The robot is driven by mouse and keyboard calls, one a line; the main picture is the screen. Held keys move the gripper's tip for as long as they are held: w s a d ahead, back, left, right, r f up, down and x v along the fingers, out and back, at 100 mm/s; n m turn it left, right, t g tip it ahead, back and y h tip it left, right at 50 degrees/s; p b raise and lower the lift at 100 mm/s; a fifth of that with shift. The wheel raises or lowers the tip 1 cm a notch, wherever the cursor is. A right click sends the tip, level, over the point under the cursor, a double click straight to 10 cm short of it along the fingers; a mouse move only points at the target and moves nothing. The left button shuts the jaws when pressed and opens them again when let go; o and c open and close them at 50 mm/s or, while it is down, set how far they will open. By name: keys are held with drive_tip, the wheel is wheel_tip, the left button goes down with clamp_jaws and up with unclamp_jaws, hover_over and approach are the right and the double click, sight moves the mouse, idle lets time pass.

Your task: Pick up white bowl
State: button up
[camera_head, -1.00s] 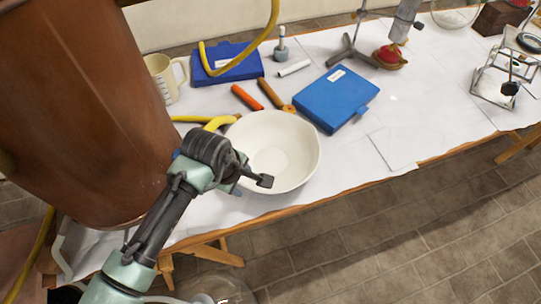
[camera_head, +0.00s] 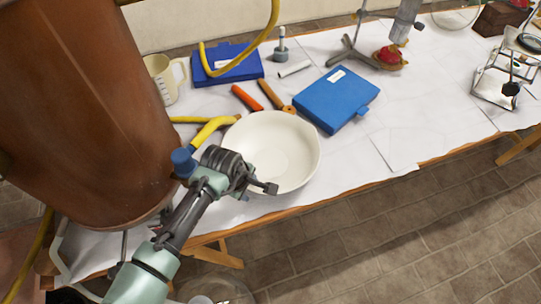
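The white bowl (camera_head: 283,147) stands upright and empty on the paper-covered table, near its front edge. My gripper (camera_head: 262,192) is at the bowl's front left rim. One dark fingertip shows in front of the bowl's lower left side. The other finger is hidden behind the wrist or merged with it, so the gap between the fingers cannot be seen. I cannot tell whether the gripper touches the rim.
A large copper vessel (camera_head: 85,110) stands close on the left. The table right of the bowl (camera_head: 362,155) is clear.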

clamp_jaws()
drive_tip(key=shift+s+f, duration=0.15)
idle(0.9)
